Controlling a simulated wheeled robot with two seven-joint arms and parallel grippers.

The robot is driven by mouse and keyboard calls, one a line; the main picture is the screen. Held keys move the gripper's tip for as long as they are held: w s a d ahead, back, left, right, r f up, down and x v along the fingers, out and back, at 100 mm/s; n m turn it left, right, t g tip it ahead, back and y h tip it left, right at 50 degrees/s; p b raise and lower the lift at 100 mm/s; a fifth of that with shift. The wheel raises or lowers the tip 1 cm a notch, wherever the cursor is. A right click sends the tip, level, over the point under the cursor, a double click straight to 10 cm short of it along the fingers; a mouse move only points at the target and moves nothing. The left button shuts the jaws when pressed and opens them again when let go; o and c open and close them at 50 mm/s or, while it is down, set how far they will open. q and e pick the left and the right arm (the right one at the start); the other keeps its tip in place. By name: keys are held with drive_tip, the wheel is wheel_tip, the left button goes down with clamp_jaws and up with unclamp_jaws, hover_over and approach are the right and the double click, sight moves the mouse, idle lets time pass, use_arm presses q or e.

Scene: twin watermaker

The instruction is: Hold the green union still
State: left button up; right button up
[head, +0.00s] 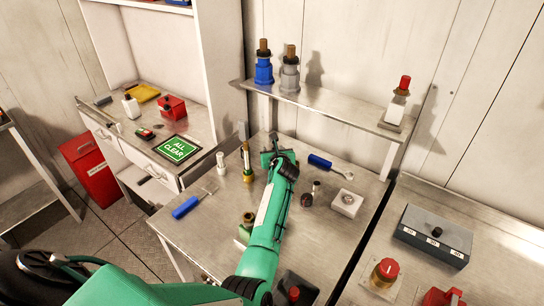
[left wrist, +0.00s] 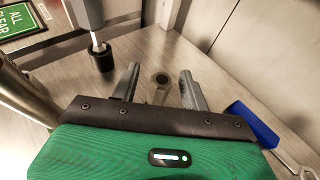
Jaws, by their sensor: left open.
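My left gripper (head: 272,146) is at the back of the middle bench, and its arm reaches away from me. In the left wrist view its two grey fingers (left wrist: 161,88) stand apart. A small dark ring on a grey piece (left wrist: 161,79) shows between them, with gaps on both sides. I cannot tell whether this is the green union, as no green shows on it. My right gripper is in neither view.
A blue-handled tool (head: 320,162) lies right of the gripper, and another (head: 186,207) lies front left. A white block (head: 347,203) sits at the right. A shelf (head: 325,104) with blue and grey fittings runs behind. A green "ALL CLEAR" sign (head: 177,149) is on the left bench.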

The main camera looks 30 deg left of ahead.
use_arm(q)
drive_tip(key=shift+s+d+r, duration=0.1)
drive_tip(key=shift+r, duration=0.05)
drive_tip(key=c, duration=0.7)
clamp_jaws()
drive_tip(key=shift+r, duration=0.25)
wheel_tip(320, 180, up, 9)
drive_tip(key=shift+f+b, duration=0.2)
drive_tip(key=shift+b, duration=0.2)
drive_tip(key=shift+r, duration=0.4)
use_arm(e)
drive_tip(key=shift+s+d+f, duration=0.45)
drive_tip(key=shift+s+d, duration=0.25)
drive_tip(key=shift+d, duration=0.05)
